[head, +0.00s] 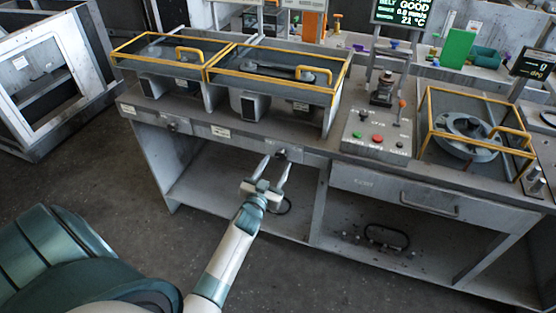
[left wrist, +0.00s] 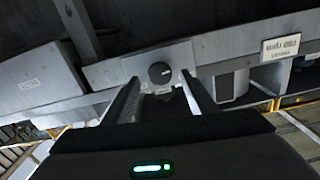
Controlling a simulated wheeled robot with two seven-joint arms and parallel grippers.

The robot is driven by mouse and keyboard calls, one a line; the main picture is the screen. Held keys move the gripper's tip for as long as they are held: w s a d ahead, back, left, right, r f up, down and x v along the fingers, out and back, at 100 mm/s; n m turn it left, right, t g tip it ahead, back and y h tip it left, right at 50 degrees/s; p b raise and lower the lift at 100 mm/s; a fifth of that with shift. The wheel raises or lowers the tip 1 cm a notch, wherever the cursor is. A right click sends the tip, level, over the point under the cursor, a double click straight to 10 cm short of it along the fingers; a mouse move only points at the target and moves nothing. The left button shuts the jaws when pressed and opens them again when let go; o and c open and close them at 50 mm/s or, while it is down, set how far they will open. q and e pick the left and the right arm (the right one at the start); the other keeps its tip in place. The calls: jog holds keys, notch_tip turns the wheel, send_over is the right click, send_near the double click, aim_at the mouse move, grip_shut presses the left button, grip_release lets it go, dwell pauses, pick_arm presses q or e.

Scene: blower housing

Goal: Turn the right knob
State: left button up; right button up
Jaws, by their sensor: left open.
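The right knob (head: 281,154) is a small dark round knob on the front edge panel of the grey bench. It shows in the left wrist view (left wrist: 160,72) as a black dial with a pale mark, on a light plate. My left gripper (head: 277,161) is open, with its two fingers pointing at the knob. In the left wrist view the fingertips (left wrist: 160,79) lie on either side of the knob. I cannot tell whether they touch it. Another knob (head: 172,125) sits further left on the same panel. My right gripper is not in view.
Two yellow-framed covers (head: 277,73) stand on the bench top. A button box (head: 378,135) and a yellow-framed round housing (head: 470,130) are to the right. A drawer (head: 430,200) is below them. A white-framed cabinet (head: 45,75) stands left. The floor in front is clear.

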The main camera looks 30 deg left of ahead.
aim_at(282, 154)
pick_arm(q)
jog(key=shift+x, duration=0.9)
jog(key=shift+w+a, duration=0.1)
jog(key=shift+w, duration=0.3)
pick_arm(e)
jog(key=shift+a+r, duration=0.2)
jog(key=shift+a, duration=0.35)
pick_arm(q)
jog(key=c, duration=1.1)
jog(key=shift+o, duration=0.2)
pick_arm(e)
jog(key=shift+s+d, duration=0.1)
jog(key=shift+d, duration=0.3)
pick_arm(q)
jog(key=shift+m, duration=0.3)
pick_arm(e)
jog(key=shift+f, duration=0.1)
pick_arm(q)
jog(key=o, duration=1.1)
jog(key=shift+c, duration=0.2)
